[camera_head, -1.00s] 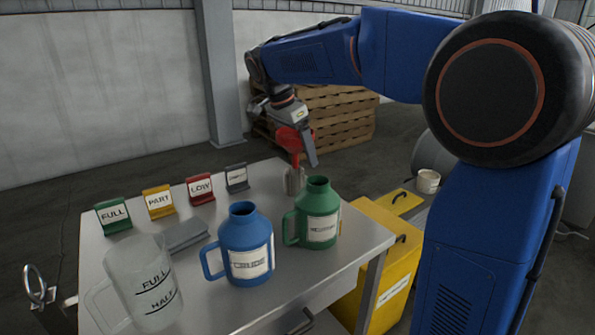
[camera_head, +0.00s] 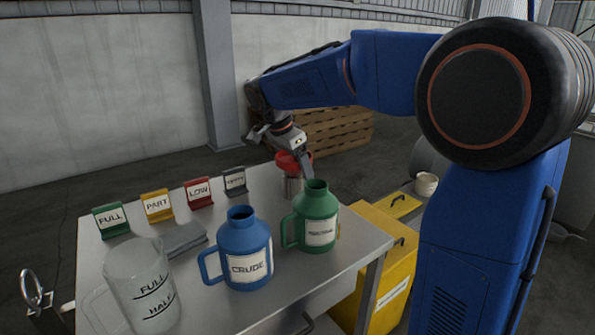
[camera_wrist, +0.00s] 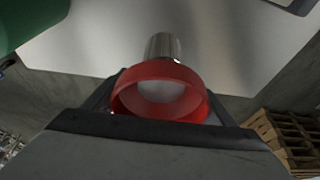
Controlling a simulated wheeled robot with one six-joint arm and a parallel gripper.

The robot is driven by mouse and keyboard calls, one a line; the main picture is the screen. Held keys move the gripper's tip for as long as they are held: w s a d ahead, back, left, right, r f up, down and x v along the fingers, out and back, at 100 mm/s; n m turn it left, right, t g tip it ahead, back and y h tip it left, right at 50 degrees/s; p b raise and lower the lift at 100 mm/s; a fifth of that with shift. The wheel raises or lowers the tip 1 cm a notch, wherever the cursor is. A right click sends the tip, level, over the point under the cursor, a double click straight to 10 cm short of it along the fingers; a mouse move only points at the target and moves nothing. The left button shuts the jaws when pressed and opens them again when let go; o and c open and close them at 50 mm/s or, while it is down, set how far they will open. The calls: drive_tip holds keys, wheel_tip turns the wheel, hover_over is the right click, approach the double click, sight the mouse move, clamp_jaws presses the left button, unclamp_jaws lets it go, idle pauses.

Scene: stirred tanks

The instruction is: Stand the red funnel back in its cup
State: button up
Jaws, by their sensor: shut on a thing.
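The red funnel (camera_head: 292,162) is held by my gripper (camera_head: 293,163), which is shut on it. The funnel sits right over the metal cup (camera_head: 293,186) near the table's far right edge. In the wrist view the funnel's wide red rim (camera_wrist: 160,75) lies between my gripper's two fingers (camera_wrist: 160,103). The cup's shiny metal side (camera_wrist: 163,46) shows just beyond the rim. The funnel's stem is hidden, so I cannot tell how deep it sits in the cup.
A green jug (camera_head: 315,218) stands close in front of the cup, with a blue jug (camera_head: 245,250) to its left. A clear measuring jug (camera_head: 143,285) stands front left. Several sign stands (camera_head: 157,203) line the far side. Yellow bins (camera_head: 385,265) stand beside the table.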

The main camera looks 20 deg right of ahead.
drive_tip(key=shift+f, duration=0.4)
drive_tip(key=o, duration=1)
drive_tip(key=shift+o, duration=0.2)
drive_tip(key=shift+r, duration=0.1)
drive_tip(key=shift+r, duration=0.3)
drive_tip(key=v, duration=1.2)
drive_tip(key=shift+r, duration=0.25)
